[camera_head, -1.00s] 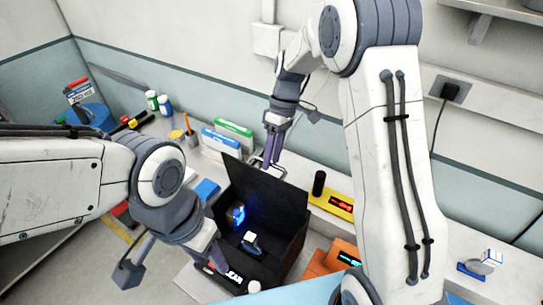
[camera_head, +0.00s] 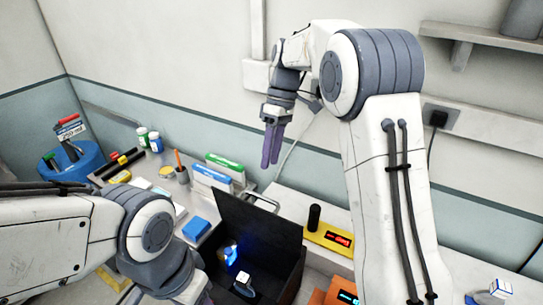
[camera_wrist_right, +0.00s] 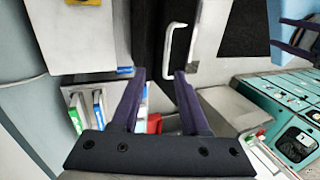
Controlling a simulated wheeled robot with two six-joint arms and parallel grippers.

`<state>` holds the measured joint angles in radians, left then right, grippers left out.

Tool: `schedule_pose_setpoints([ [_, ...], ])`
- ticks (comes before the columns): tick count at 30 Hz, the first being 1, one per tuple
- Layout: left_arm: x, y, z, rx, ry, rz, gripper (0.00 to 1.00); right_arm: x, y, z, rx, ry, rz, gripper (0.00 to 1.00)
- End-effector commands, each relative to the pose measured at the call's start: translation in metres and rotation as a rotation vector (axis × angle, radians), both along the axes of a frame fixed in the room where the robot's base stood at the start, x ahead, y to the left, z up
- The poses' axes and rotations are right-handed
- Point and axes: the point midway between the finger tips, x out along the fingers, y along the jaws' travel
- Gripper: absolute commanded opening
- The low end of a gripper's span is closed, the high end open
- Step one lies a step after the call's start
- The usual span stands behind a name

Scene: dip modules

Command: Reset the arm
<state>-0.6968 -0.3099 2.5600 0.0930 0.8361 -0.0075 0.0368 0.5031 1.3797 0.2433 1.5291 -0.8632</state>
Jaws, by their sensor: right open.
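My right gripper (camera_head: 267,162) hangs open and empty in front of the wall, fingers pointing down, above the back of the bench. In the right wrist view its two purple fingers (camera_wrist_right: 159,74) are apart with nothing held between them. The black box (camera_head: 292,268) stands below it with its lid (camera_head: 262,232) raised; a blue glow and a small light-topped part show inside. The lid's metal handle (camera_head: 262,200) is clear of the gripper. My left arm (camera_head: 110,245) comes in at the lower left; its fingertips are cut off by the bottom edge.
Green and blue boxes (camera_head: 212,176), a cup with an orange pencil (camera_head: 181,174), bottles (camera_head: 155,142) and a blue block (camera_head: 196,229) stand left of the lid. A yellow device (camera_head: 329,237) lies right of it. A shelf (camera_head: 480,35) is upper right.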

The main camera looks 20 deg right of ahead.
Motion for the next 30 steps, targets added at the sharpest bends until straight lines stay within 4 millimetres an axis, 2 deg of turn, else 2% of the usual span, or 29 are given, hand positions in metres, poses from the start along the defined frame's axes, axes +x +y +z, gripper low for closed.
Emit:
schedule_pose_setpoints([
  [6, 0.0, 0.0, -0.003, 0.0, 0.0, -0.001, 0.5, 0.003, -0.003, 0.011, 0.0, 0.0, 0.0, 0.45],
  [14, 0.0, 0.0, -0.003, 0.0, 0.0, 0.0, 0.5, 0.002, -0.002, 0.011, -0.001, 0.001, 0.0, 0.45],
  [17, 0.0, 0.0, -0.007, 0.0, 0.0, 0.0, 0.5, -0.003, 0.005, 0.007, -0.009, -0.002, -0.002, 0.45],
  [20, 0.0, 0.0, -0.018, 0.0, 0.0, 0.0, 0.5, -0.018, 0.024, -0.004, -0.034, -0.009, -0.007, 0.45],
  [23, 0.0, 0.0, -0.034, 0.0, 0.0, 0.001, 0.5, -0.045, 0.051, -0.021, -0.075, -0.025, -0.024, 0.45],
  [27, 0.0, 0.0, -0.057, 0.0, 0.0, 0.003, 0.5, -0.095, 0.083, -0.05, -0.128, -0.062, -0.055, 0.45],
  [30, 0.0, 0.0, -0.072, 0.0, 0.0, 0.004, 0.5, -0.133, 0.099, -0.073, -0.157, -0.093, -0.075, 0.45],
])
